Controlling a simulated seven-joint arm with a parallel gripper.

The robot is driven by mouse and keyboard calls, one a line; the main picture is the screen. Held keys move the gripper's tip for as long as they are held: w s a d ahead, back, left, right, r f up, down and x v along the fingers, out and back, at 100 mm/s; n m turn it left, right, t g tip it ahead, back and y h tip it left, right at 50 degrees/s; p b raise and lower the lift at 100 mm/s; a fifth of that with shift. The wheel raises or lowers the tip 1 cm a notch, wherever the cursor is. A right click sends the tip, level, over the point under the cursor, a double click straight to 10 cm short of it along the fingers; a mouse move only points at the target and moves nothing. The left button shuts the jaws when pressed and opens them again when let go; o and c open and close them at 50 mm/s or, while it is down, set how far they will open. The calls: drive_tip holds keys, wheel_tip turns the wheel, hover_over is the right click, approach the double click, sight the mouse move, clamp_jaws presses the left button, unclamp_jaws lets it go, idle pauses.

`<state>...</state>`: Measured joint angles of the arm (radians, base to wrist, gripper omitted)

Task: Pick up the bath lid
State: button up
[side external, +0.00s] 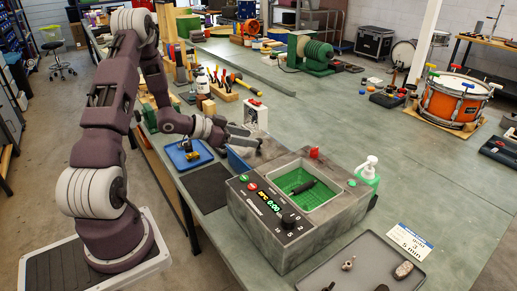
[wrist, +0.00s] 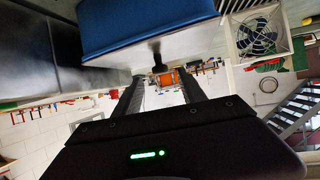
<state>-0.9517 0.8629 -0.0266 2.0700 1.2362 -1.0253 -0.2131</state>
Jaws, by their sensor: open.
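The bath lid (wrist: 150,50) shows in the wrist view as a pale plate with a black knob, against a blue stand (wrist: 140,18); that view appears upside down. In the side view the blue stand (side external: 240,160) is behind the grey bath (side external: 295,235), and the lid is mostly hidden by my gripper. My gripper (side external: 261,145) is open and roughly level, with its fingers reaching over the stand. In the wrist view the knob lies between the lines of the two fingertips (wrist: 160,75), slightly beyond them. I cannot tell any contact. The bath is uncovered, with a green basket (side external: 292,180) and a dark item inside.
A white fan box (side external: 255,116) stands just behind the gripper. A blue tray (side external: 187,154) with a yellow-black item and a dark mat (side external: 206,187) lie left. A soap bottle (side external: 369,169) stands right of the bath. A grey tray (side external: 350,272) lies in front.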

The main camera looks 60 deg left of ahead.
drive_tip(key=x, duration=0.5)
clamp_jaws()
drive_tip(key=shift+r, duration=0.1)
